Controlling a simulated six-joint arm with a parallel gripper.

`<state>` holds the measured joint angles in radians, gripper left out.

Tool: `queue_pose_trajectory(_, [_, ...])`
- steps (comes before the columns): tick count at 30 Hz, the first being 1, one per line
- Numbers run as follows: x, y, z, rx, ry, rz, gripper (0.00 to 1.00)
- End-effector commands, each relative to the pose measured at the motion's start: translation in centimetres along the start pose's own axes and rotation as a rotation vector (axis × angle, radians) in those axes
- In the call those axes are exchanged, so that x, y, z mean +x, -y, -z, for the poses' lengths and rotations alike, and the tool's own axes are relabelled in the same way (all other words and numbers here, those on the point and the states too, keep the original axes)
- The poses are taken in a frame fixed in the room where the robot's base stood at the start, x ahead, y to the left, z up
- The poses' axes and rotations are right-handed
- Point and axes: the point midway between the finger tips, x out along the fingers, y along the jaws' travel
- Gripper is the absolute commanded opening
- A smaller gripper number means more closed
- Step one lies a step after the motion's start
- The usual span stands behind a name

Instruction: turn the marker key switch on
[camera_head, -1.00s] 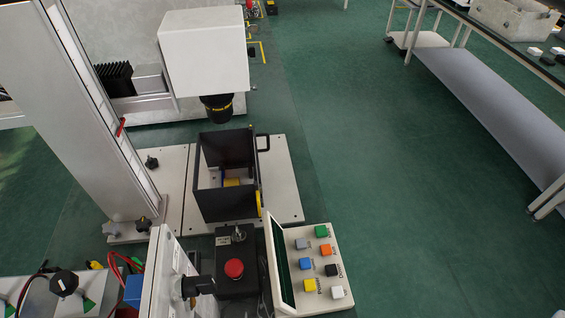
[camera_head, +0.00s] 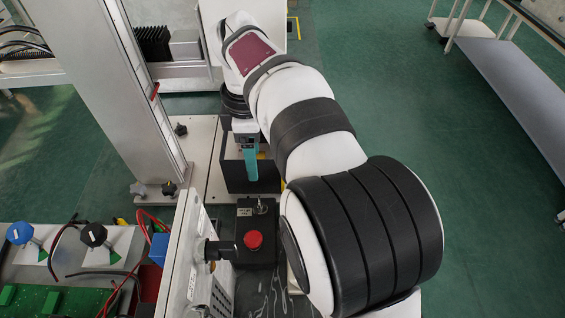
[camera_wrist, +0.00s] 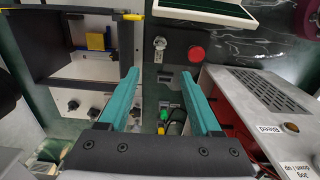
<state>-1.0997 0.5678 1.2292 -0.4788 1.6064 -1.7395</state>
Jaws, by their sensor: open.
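The key switch (camera_head: 262,208) is a small silver part on top of a black control box (camera_head: 246,256), beside a red mushroom button (camera_head: 253,240). In the wrist view the key switch (camera_wrist: 160,44) shows just beyond the fingertips, left of the red button (camera_wrist: 196,53). Its exact turn position is too small to tell. My gripper (camera_wrist: 158,73) has two teal fingers spread apart with nothing between them. In the head view my gripper (camera_head: 250,165) hangs behind the black box, and its far finger is mostly hidden.
A black open-topped bin (camera_wrist: 90,40) with a yellow block stands near the box. A grey vented cabinet (camera_wrist: 265,95) is close on the right in the wrist view. A white-framed panel (camera_wrist: 205,8) lies beyond the box.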

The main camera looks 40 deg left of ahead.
Motion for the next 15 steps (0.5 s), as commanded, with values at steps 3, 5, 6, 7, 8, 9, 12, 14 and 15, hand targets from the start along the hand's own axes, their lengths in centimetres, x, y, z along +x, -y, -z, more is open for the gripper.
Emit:
queue_pose_trajectory(3, [3.0, 0.1, -0.1, 0.001, 0.002, 0.004, 0.65])
queue_pose_trajectory(5, [4.9, 0.1, -0.1, 0.002, 0.002, 0.005, 0.65])
queue_pose_trajectory(6, [6.1, 0.1, -0.1, 0.003, 0.002, 0.005, 0.65])
queue_pose_trajectory(7, [7.0, 0.1, -0.1, 0.003, 0.002, 0.004, 0.65])
queue_pose_trajectory(8, [8.0, 0.1, -0.1, 0.004, 0.002, 0.004, 0.65])
queue_pose_trajectory(9, [9.1, 0.1, -0.1, 0.004, 0.002, 0.003, 0.65])
queue_pose_trajectory(12, [11.5, 0.1, -0.1, 0.005, 0.001, 0.002, 0.65])
queue_pose_trajectory(14, [12.7, 0.1, -0.1, 0.006, 0.002, 0.001, 0.65])
queue_pose_trajectory(15, [13.2, 0.1, -0.1, 0.006, 0.002, 0.0, 0.65])
